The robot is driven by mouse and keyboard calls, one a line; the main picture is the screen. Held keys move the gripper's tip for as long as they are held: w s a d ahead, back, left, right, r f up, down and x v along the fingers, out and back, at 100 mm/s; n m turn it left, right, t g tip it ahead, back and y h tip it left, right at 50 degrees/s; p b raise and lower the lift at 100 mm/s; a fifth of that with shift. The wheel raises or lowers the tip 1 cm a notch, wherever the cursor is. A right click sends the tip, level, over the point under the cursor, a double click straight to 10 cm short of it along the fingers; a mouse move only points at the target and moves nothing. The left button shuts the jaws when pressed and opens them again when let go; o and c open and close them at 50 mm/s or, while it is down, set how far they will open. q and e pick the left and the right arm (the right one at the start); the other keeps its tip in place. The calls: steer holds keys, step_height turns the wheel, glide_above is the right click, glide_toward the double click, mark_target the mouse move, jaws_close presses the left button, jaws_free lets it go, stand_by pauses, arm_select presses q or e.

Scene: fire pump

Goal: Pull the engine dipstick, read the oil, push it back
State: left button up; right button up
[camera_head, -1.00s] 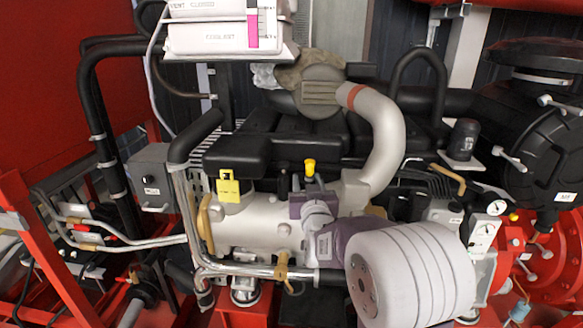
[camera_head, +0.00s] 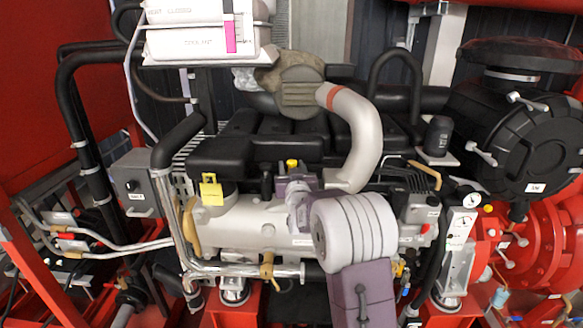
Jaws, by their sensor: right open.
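A small yellow knob (camera_head: 292,163), which looks like the dipstick handle, stands upright at the middle of the engine (camera_head: 235,222). My right gripper (camera_head: 293,175) is right at the knob, just below it in the picture. The gripper is open. Its purple body covers the knob's lower part, and the fingers are mostly hidden, so I cannot tell whether they touch or surround it. The white ribbed part and purple link behind it belong to my right arm. The stick and its oil marks are out of sight. My left gripper is not in view.
A yellow tag with a loop (camera_head: 211,190) sits left of the knob. Black covers (camera_head: 255,152) lie behind it, and a pale bent pipe (camera_head: 362,140) rises to its right. A metal pipe (camera_head: 235,269) runs along the front.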

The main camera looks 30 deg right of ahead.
jaws_close()
stand_by(1.3)
